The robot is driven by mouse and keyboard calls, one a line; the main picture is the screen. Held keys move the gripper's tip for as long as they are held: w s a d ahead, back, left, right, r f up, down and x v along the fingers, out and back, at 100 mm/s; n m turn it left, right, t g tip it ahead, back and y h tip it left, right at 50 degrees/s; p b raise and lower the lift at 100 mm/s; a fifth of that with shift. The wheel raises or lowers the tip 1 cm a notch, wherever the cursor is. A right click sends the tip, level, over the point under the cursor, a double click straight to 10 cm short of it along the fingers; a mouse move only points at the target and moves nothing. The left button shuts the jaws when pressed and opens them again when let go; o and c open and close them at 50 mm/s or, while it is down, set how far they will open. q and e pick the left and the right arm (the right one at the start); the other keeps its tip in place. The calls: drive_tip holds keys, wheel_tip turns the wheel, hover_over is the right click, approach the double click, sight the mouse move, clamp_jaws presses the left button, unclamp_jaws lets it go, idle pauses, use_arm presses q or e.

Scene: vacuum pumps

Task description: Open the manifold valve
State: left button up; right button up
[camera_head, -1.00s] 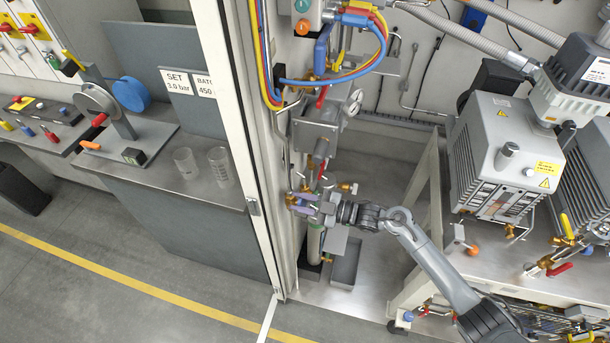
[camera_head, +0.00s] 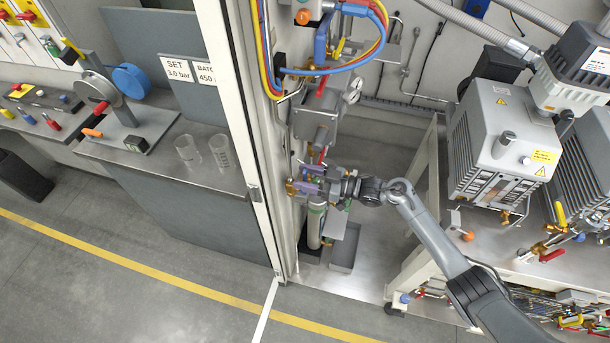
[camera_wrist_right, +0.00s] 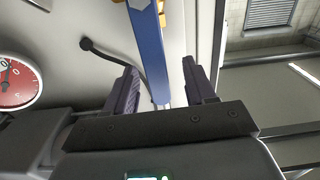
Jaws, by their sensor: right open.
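My right gripper (camera_head: 298,187) is open at the pipework of the narrow cabinet, above a green-and-grey cylinder (camera_head: 315,225). In the right wrist view its two dark fingers (camera_wrist_right: 160,95) stand apart. A long blue bar, like a lever handle (camera_wrist_right: 146,45), shows between them, with its lower end between the fingertips in the picture. I cannot tell whether it lies between them in depth or touches either one. A red-handled valve part (camera_head: 322,155) is just above the gripper in the head view. Which part is the manifold valve is unclear. My left gripper is not in view.
A gauge with a red face (camera_wrist_right: 17,82) is left of the fingers in the wrist view. Blue, red and yellow hoses (camera_head: 375,40) hang above. A grey pump (camera_head: 500,150) stands on the bench at right. The cabinet's white post (camera_head: 245,130) is close on the left.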

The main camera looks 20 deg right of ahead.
drive_tip(key=shift+v, duration=0.8)
drive_tip(key=shift+p, duration=0.3)
drive_tip(key=shift+p+v, duration=0.35)
drive_tip(key=shift+v, duration=0.65)
drive_tip(key=p+v, duration=0.1)
drive_tip(key=v, duration=0.3)
